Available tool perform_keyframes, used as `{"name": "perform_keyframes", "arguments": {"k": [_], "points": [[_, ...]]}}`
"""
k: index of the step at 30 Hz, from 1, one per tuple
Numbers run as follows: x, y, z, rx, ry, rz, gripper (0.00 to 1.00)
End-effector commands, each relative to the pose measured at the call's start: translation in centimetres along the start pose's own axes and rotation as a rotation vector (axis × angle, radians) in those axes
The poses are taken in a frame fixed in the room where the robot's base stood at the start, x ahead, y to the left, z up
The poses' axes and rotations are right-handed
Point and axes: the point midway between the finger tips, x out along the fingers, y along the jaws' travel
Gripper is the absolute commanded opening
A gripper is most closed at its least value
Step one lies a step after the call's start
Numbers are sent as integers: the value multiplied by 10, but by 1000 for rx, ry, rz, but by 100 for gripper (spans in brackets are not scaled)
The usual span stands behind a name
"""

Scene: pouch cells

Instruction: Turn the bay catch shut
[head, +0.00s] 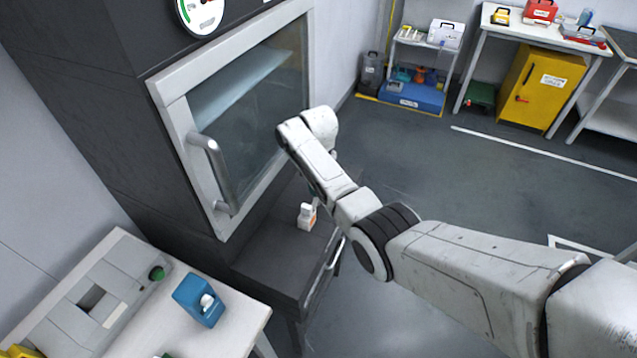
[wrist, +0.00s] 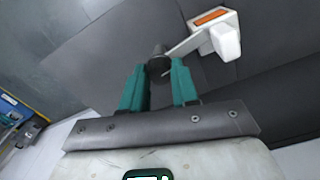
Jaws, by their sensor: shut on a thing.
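The bay catch shows in the wrist view as a white block with an orange label (wrist: 215,30), with a thin pale arm running to a dark round knob (wrist: 157,63). My gripper (wrist: 158,72) has its two green fingers on either side of this knob and is shut on it. In the head view a small white piece with an orange mark (head: 307,216), which looks like the same catch, sits by the dark ledge below the glazed door. My forearm and wrist hide most of my gripper there. The catch's exact turn angle is hard to tell.
The glazed door (head: 200,100) of the dark cabinet has a tall bar handle (head: 215,172) near my wrist. A white bench with a blue container (head: 200,299) stands at lower left. A yellow cabinet (head: 540,88) stands far back. Open floor lies to the right.

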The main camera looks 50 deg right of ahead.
Motion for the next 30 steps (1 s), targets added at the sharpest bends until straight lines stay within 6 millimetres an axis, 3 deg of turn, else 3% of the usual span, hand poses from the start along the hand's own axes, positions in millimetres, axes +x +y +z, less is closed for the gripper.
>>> {"name": "perform_keyframes", "arguments": {"k": [11, 28, 29, 30], "points": [[-1, 0, -1, 168, 2, 1, 0], [-1, 0, -1, 197, 2, 0, 0], [-1, 0, -1, 197, 3, 0, 31], [-1, 0, -1, 197, 3, 1, 35]]}}
